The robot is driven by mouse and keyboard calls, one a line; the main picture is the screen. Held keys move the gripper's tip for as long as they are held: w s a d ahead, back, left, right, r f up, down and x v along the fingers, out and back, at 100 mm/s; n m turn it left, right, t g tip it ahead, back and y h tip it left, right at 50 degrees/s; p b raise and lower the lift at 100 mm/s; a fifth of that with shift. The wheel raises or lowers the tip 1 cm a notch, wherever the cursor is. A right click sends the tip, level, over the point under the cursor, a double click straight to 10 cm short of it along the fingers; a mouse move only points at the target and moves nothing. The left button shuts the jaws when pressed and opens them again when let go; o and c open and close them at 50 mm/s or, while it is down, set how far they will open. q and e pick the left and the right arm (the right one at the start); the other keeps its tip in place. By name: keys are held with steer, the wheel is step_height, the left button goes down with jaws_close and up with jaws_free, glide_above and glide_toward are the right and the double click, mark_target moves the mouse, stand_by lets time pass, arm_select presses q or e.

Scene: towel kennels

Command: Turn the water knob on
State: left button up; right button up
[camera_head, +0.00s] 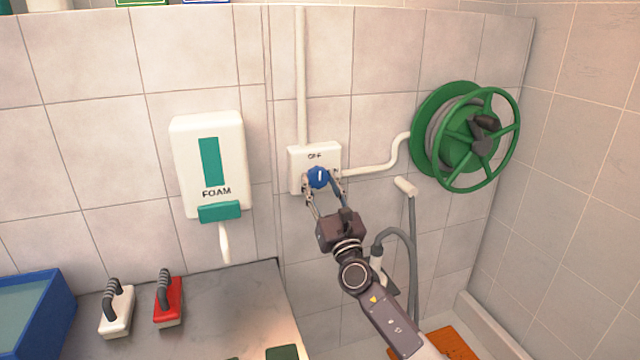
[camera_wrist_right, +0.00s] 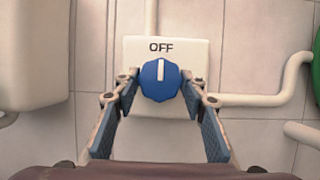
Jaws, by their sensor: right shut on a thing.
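The blue water knob (camera_head: 318,178) sits on a white wall box (camera_head: 300,156) with pipes running from it. In the right wrist view the knob (camera_wrist_right: 161,80) has a white mark pointing up at the word OFF on the box (camera_wrist_right: 200,60). My right gripper (camera_head: 323,184) is at the knob, with one finger on each side, shut on it. Its fingers also show in the right wrist view (camera_wrist_right: 159,88). The lettering at the box's right edge is partly hidden in the head view. My left gripper is not in view.
A green hose reel (camera_head: 465,137) hangs on the wall to the right. A white foam dispenser (camera_head: 208,150) is on the wall to the left. Below are a counter (camera_head: 225,300) with a white brush (camera_head: 117,312), a red brush (camera_head: 168,302) and a blue tub (camera_head: 62,310).

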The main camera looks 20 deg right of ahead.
steer(key=shift+c, duration=0.7)
steer(key=shift+m+h, duration=0.4)
steer(key=shift+m, duration=0.1)
steer(key=m+h, duration=0.2)
steer(key=m, duration=0.2)
steer(key=shift+a, duration=0.15)
steer(key=m+g+h, duration=0.1)
steer(key=m, duration=0.3)
steer(key=m+g+h, duration=0.1)
steer(key=m+h, duration=0.1)
steer(key=m, duration=0.1)
steer(key=shift+a+r+m+p, duration=0.1)
steer(key=shift+a+m+p, duration=0.05)
steer(key=shift+m+p, duration=0.25)
steer(key=m+g, duration=0.1)
steer(key=m, duration=0.1)
steer(key=m+h+p, duration=0.1)
steer(key=m, duration=0.2)
steer(key=shift+r+g, duration=0.15)
steer(key=shift+g, duration=0.25)
steer(key=m+g+p, duration=0.1)
steer(key=m, duration=0.2)
steer(key=shift+p, duration=0.4)
steer(key=shift+m+g+p, duration=0.35)
steer(key=shift+m+g, duration=0.05)
steer(key=shift+m, duration=0.4)
